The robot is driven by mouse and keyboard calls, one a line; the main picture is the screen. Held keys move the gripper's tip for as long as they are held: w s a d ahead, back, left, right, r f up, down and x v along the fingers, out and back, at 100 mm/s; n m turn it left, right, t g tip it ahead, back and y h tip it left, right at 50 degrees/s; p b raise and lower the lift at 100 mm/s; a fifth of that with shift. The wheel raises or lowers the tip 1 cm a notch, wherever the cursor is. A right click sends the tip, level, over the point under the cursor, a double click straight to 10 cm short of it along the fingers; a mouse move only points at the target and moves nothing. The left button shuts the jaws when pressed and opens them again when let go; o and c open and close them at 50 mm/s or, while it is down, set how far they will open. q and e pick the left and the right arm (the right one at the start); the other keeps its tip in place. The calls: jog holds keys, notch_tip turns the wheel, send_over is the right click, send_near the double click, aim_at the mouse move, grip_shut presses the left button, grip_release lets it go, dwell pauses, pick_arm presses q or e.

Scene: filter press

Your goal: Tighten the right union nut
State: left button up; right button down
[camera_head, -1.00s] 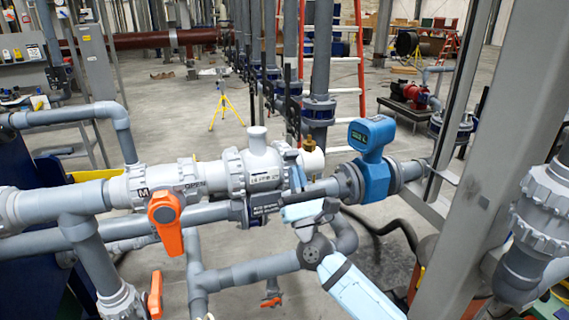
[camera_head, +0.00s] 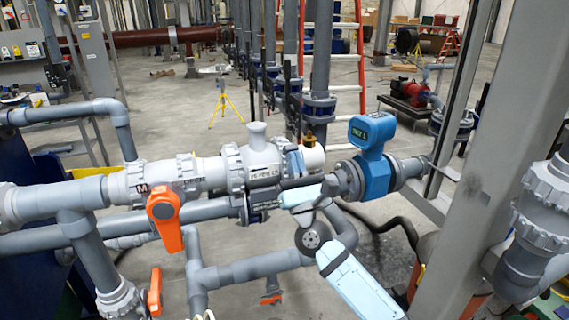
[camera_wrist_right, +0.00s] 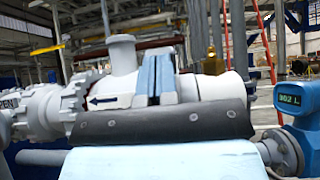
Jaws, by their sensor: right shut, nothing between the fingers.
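A grey-white valve assembly with an orange handle (camera_head: 164,206) lies along the horizontal pipe in the head view. A ribbed union nut (camera_head: 188,172) is just right of the handle. A larger ribbed ring (camera_head: 234,168) is further right, beside the upright stub; a ribbed ring also shows in the wrist view (camera_wrist_right: 76,104). I cannot tell surely which ribbed part is the right union nut. My right gripper (camera_head: 296,161) is shut and empty, right of the larger ring. In the wrist view its blue fingers (camera_wrist_right: 155,78) stand together before the white body, hiding part of it. My left gripper is out of view.
A blue flow meter (camera_head: 372,150) with a lit display sits right of my right gripper. A brass fitting (camera_head: 309,137) is close behind it. Grey pipes run below. A steel column (camera_head: 488,190) stands at the right.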

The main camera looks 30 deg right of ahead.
jog(key=shift+d+r+h, duration=0.25)
jog(key=shift+r+h, duration=0.05)
jog(key=shift+r, duration=0.45)
jog(key=s+a+f+b, duration=0.1)
jog(key=s+f+b, duration=0.3)
jog(key=f+b, duration=0.3)
jog(key=shift+a+f, duration=0.3)
jog(key=shift+f, duration=0.05)
jog(key=shift+s, duration=0.1)
jog(key=shift+f, duration=0.1)
